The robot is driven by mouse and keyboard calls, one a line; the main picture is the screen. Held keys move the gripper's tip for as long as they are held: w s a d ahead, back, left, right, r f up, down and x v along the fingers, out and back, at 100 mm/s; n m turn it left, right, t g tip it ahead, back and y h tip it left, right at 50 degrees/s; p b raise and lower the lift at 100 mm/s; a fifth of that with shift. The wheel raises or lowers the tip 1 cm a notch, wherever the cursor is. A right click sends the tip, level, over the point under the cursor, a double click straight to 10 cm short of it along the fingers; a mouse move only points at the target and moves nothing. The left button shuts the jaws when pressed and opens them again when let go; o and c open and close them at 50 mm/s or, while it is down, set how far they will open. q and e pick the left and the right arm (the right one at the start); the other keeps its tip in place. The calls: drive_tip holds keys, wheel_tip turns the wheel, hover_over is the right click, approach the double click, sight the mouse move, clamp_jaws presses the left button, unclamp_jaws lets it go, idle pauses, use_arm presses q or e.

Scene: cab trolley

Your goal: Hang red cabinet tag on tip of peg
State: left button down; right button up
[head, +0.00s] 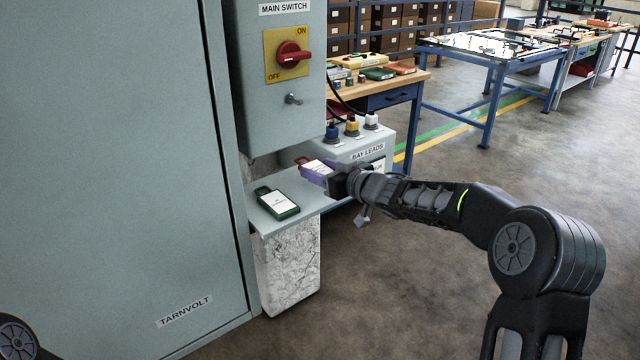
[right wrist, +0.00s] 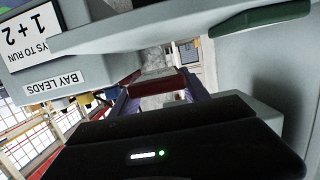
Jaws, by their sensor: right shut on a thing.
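The red cabinet tag (head: 318,166) has a white label and a red loop at its far left end. My right gripper (head: 313,173) is shut on it, just above the grey shelf. In the right wrist view the tag (right wrist: 158,86) shows edge-on between the two purple fingers of my gripper (right wrist: 158,92). The metal peg (head: 292,99) sticks out of the main switch box, below the red switch; it is above and to the left of the tag, clear of it. My left gripper is out of view.
A green tag (head: 278,203) lies on the shelf (head: 312,197), left of my right gripper. The switch box (head: 250,118) hangs above the shelf. The bay leads box (head: 345,150) with coloured plugs stands just behind my gripper. A tall grey cabinet (head: 110,150) fills the left.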

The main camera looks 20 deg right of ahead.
sight(320, 190)
drive_tip(key=f, duration=0.4)
drive_tip(key=shift+w, duration=0.2)
drive_tip(key=shift+f, duration=0.15)
drive_tip(key=o, duration=1.4)
drive_tip(key=shift+c, duration=0.2)
drive_tip(key=shift+f+b, duration=0.15)
drive_tip(key=shift+b, duration=0.55)
drive_tip(key=v, duration=0.8)
